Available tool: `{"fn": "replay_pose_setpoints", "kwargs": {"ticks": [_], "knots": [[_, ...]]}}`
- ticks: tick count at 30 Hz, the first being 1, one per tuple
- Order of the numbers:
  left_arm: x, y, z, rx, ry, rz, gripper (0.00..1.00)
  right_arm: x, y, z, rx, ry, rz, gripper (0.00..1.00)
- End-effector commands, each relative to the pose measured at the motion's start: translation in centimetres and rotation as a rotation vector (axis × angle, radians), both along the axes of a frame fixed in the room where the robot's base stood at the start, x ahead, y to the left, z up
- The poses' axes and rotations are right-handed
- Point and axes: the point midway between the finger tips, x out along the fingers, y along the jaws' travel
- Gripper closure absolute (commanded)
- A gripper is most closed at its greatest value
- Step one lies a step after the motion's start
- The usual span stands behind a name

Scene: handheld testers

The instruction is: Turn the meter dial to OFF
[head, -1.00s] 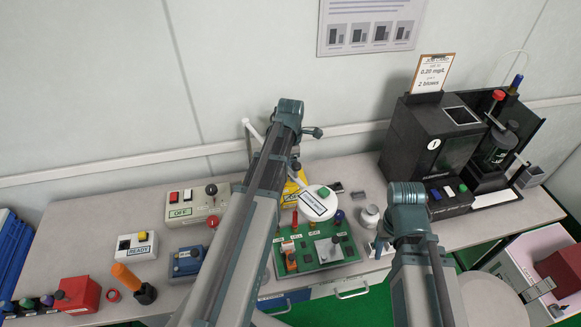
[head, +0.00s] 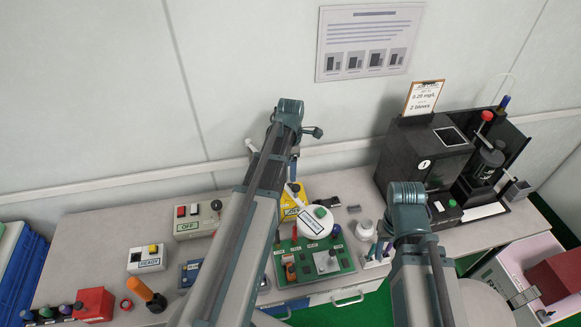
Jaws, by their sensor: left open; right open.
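A yellow handheld device (head: 290,191), likely the meter, stands on the bench behind my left arm. The arm and a white round part cover much of it, and I cannot make out its dial or where it points. My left arm rises from the bottom and bends at a teal joint above the device. My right arm bends at a teal joint right of the bench's middle.
A white round unit (head: 317,222) and a green board (head: 333,261) stand in the middle. An OFF box (head: 188,224), a READY box (head: 146,262) and an orange-handled tool (head: 141,289) are left. A black machine (head: 415,152) stands right. The bench's front left is cluttered.

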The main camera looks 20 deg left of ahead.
Motion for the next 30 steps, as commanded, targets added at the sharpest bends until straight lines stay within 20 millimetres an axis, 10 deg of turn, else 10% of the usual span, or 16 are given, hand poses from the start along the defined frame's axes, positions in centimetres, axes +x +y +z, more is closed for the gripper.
{"fn": "replay_pose_setpoints", "kwargs": {"ticks": [10, 30], "knots": [[0.0, 0.0, 5.3, 0.000, 0.000, 0.000, 0.28, 0.0, 0.0, 5.3, 0.000, 0.000, 0.000, 0.50], [0.0, 0.0, 5.6, 0.000, 0.000, 0.000, 0.28, 0.0, 0.0, 5.6, 0.000, 0.000, 0.001, 0.50]]}}
